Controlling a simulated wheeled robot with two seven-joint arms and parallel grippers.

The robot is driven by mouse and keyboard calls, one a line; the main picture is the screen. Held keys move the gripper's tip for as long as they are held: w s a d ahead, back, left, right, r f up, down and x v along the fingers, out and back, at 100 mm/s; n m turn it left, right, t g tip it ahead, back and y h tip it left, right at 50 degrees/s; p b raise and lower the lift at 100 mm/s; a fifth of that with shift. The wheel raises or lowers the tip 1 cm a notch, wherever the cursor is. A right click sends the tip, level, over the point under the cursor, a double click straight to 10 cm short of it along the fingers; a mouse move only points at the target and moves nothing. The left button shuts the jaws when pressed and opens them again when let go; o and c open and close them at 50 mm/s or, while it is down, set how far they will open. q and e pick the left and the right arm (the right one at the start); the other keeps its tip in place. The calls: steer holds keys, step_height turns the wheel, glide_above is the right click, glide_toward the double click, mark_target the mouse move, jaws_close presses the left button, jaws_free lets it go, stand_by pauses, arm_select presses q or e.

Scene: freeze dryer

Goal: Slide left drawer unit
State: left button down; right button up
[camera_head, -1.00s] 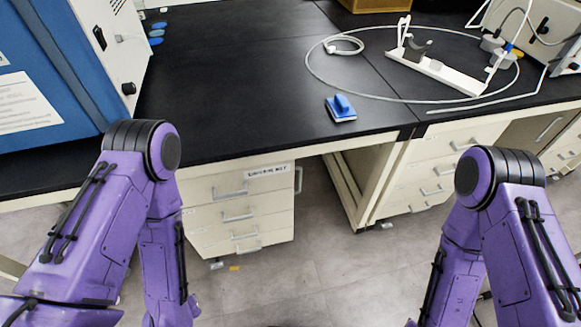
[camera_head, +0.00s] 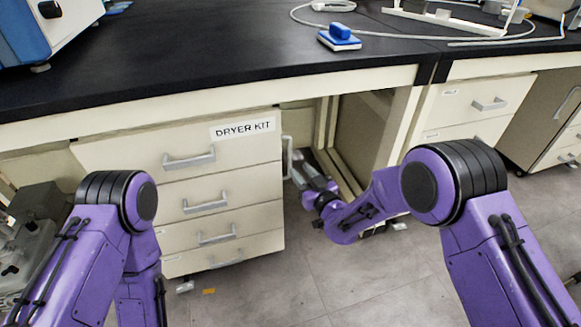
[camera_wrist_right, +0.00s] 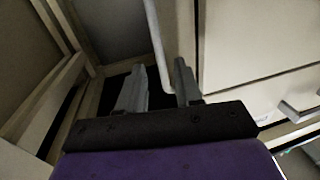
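My right gripper (camera_head: 304,166) is beside this handle, low under the bench. In the right wrist view the gripper (camera_wrist_right: 159,68) is open and the vertical handle (camera_wrist_right: 154,38) runs between its two fingers; I cannot tell whether they touch it. The unit's drawer front (camera_wrist_right: 250,45) fills the right of that view. My left gripper is out of frame.
The black bench top (camera_head: 230,55) overhangs the unit. An open knee space with a cream frame (camera_head: 400,130) lies right of the unit, then another drawer unit (camera_head: 470,105).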

mark_target(291, 160)
steer(key=b+x, duration=0.1)
steer(key=x, duration=0.2)
steer(key=b+x, duration=0.1)
steer(key=x, duration=0.3)
steer(key=shift+f, duration=0.25)
steer(key=shift+w+a+r, duration=0.1)
steer(key=shift+w+a, duration=0.1)
steer(key=shift+w, duration=0.15)
jaws_close()
